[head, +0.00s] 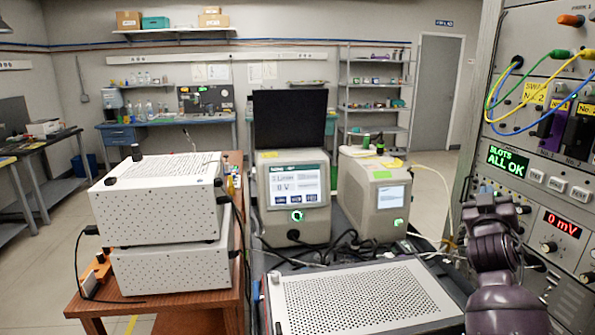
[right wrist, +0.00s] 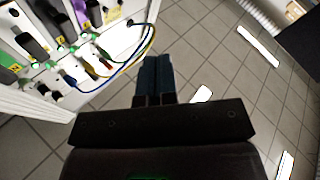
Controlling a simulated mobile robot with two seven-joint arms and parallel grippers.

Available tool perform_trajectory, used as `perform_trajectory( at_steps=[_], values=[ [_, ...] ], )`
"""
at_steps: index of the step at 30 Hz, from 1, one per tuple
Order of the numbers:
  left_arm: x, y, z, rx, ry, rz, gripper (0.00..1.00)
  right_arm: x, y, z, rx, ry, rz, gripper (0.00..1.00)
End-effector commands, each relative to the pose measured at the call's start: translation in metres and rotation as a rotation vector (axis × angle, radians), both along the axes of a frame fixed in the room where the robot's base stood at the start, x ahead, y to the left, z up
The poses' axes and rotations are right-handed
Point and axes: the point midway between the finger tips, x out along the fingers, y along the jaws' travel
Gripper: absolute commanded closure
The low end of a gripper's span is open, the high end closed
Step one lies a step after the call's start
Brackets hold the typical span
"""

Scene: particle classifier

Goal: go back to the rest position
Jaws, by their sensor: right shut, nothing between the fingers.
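My right arm rises at the right of the head view, in front of the tall instrument rack (head: 557,150). My right gripper (right wrist: 157,78) shows in the right wrist view with its two dark fingers together and nothing between them. It points over bare floor, apart from the rack panel with its plugs and cables at the upper left. In the head view its fingertips are hard to make out. My left gripper is in neither view.
The rack's green display (head: 510,162) reads "SLOTS ALL OK", and a red display (head: 563,225) reads "0 mV". Yellow, green and blue cables (head: 530,95) loop out from the rack. A perforated metal box (head: 360,298) lies ahead. White boxes (head: 165,205) stand on a wooden table at left.

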Motion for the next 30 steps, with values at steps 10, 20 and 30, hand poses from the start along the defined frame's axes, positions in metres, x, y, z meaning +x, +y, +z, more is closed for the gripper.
perform_trajectory(
  at_steps=[10,20,30],
  values=[
    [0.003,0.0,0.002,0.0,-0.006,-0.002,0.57,-0.023,0.077,-0.103,0.1,0.129,0.273,1.0],
    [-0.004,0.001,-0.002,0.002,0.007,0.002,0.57,-0.114,0.149,-0.249,0.312,0.35,0.473,1.0],
    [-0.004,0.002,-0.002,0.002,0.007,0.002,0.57,-0.248,0.194,-0.367,0.531,0.592,0.504,1.0]
  ],
)
